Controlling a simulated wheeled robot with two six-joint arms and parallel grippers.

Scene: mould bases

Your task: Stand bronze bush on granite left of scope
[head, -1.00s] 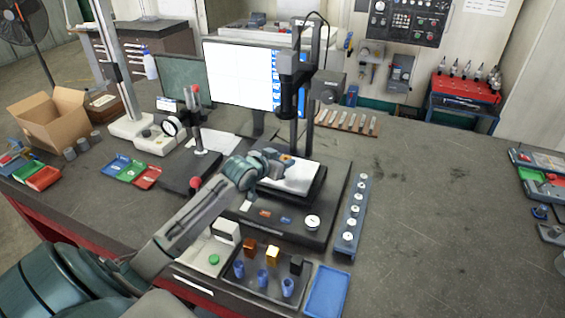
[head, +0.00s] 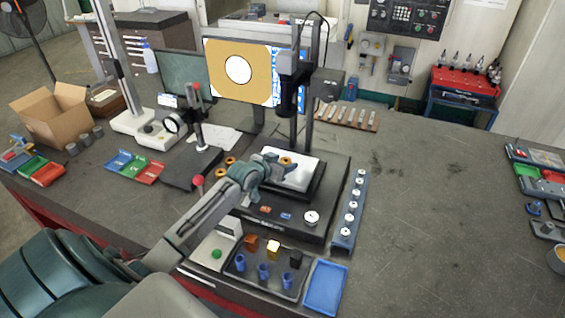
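A bronze bush (head: 286,161) shows at the tip of my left gripper (head: 283,168), over the white stage (head: 303,174) of the scope (head: 289,85). The gripper's fingers are small and partly hidden, so I cannot tell whether they hold the bush. The monitor (head: 225,70) shows a magnified orange ring with a white hole. Left of the scope is a dark granite plate (head: 180,177) bearing a dial stand (head: 202,130). More bronze bushes (head: 230,160) stand around the plate's right side, partly hidden by my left arm. My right gripper is not in view.
In front of the scope is a dark tray (head: 240,287) with blue cups and small blocks, beside an empty blue tray (head: 325,288). A blue rack (head: 342,232) with round pieces stands right of the scope.

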